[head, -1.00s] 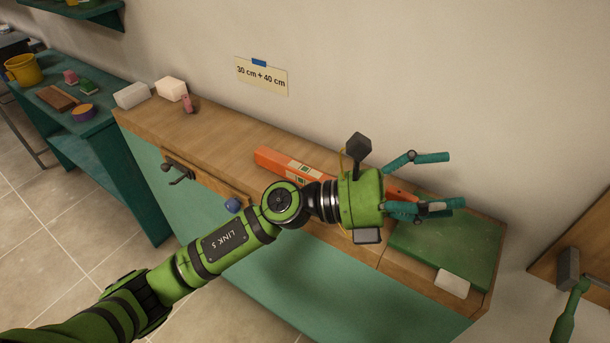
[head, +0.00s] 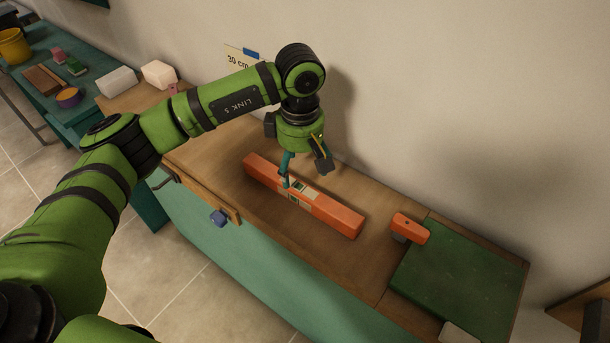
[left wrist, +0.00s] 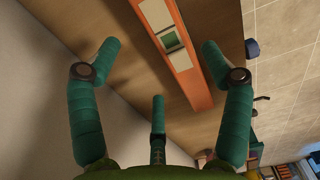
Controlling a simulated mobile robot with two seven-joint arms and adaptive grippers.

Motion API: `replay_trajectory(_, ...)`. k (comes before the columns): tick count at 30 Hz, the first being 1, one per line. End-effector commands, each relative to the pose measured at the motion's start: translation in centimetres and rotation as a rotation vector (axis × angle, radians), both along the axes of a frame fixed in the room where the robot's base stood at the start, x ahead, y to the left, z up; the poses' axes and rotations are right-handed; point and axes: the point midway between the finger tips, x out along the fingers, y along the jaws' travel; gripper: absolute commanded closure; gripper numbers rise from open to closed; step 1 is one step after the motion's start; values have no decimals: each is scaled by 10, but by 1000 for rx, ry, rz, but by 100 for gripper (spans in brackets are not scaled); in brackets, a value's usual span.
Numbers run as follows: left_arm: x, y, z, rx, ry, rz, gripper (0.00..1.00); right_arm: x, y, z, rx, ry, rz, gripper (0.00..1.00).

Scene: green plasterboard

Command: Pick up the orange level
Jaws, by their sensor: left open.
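The orange level (head: 335,214) lies flat on the wooden worktop, running from upper left to lower right, with a pale vial window near its middle. My left gripper (head: 288,181) is above the level's middle, pointing down with its teal fingers apart. In the left wrist view the level (left wrist: 190,79) crosses between the spread fingertips of the left gripper (left wrist: 158,52), nearer the right finger. Nothing is held. Whether a fingertip touches the level cannot be told. My right gripper is not in view.
A small orange tool (head: 411,227) lies beside the level, at the edge of a green board (head: 455,275). A blue knob (head: 218,217) sticks out at the worktop's front. White blocks (head: 118,81) stand at the far left end. The wall is close behind the arm.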

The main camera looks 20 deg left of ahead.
Motion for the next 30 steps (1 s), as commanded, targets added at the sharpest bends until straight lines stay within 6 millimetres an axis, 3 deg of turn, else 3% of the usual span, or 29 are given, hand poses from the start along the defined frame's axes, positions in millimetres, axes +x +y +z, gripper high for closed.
replay_trajectory(6, -2, -2, -22, -1, 7, 1, 21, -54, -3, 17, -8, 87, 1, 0)
replay_trajectory(9, -3, -4, -37, -2, 8, 0, 21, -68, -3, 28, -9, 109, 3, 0)
replay_trajectory(15, -2, -4, -61, -3, 2, 0, 21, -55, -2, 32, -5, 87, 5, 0)
replay_trajectory(22, -2, -4, -63, -4, 1, -1, 21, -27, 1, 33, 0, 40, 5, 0)
replay_trajectory(23, -2, -4, -63, -4, 1, 0, 29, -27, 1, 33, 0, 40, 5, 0)
replay_trajectory(27, -2, -4, -63, -4, 1, 0, 85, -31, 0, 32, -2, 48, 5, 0)
replay_trajectory(30, -2, -4, -63, -3, 2, 0, 90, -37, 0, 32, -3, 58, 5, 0)
